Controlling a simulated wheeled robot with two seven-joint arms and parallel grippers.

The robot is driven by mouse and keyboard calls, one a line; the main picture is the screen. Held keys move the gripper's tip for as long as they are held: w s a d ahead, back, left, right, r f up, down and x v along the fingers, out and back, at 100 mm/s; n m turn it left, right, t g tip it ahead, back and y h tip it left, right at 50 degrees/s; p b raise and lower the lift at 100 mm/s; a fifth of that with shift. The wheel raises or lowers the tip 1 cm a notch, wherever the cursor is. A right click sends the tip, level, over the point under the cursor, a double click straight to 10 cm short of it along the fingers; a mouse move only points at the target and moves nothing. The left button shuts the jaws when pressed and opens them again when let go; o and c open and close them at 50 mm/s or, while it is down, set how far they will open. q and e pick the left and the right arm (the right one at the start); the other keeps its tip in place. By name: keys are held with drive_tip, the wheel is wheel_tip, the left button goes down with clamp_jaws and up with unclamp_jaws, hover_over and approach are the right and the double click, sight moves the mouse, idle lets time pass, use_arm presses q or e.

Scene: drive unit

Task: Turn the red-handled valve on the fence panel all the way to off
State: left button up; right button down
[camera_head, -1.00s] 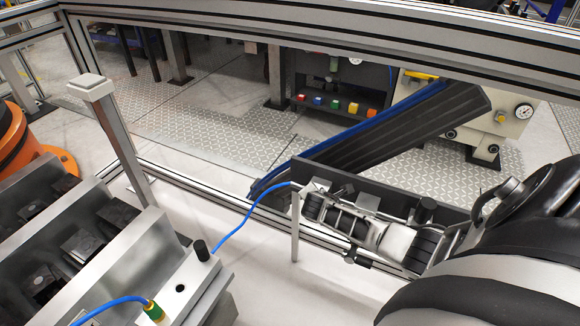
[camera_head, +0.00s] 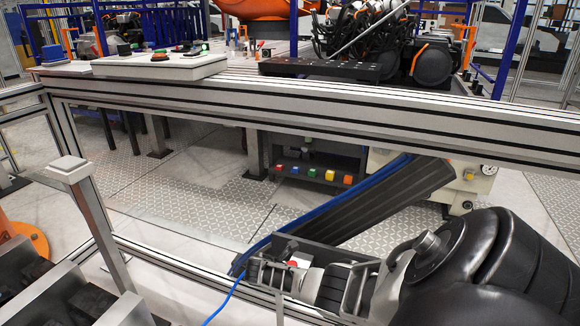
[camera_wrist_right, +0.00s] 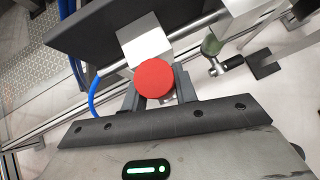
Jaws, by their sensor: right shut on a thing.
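The red round valve handle (camera_wrist_right: 154,78) is in the middle of the right wrist view, in front of a light metal block (camera_wrist_right: 145,42). My right gripper (camera_wrist_right: 158,90) is shut on it, with one dark finger on each side. In the head view a small red spot of the handle (camera_head: 292,264) shows at the end of my right arm, by the lower fence rail; my arm hides most of the valve. The handle's exact turn angle cannot be told. My left gripper is not in view.
A blue hose (camera_head: 226,298) runs down beside the valve; it also shows in the right wrist view (camera_wrist_right: 92,98). A dark sloping chute (camera_head: 375,205) with a blue edge lies behind. The fence's upper rail (camera_head: 300,105) crosses above my arm. A metal post (camera_head: 95,205) stands left.

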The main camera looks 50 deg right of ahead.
drive_tip(key=shift+w, duration=0.1)
drive_tip(key=c, duration=1.1)
unclamp_jaws()
drive_tip(key=shift+a+r, duration=0.15)
use_arm(q)
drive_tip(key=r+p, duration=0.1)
drive_tip(key=p, duration=0.2)
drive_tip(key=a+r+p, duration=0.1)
drive_tip(key=p, duration=0.2)
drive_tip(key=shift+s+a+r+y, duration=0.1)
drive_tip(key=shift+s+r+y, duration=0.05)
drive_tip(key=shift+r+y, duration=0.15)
use_arm(e)
drive_tip(key=v, duration=1.5)
drive_tip(key=shift+a+r, duration=0.15)
drive_tip(key=shift+a, duration=0.1)
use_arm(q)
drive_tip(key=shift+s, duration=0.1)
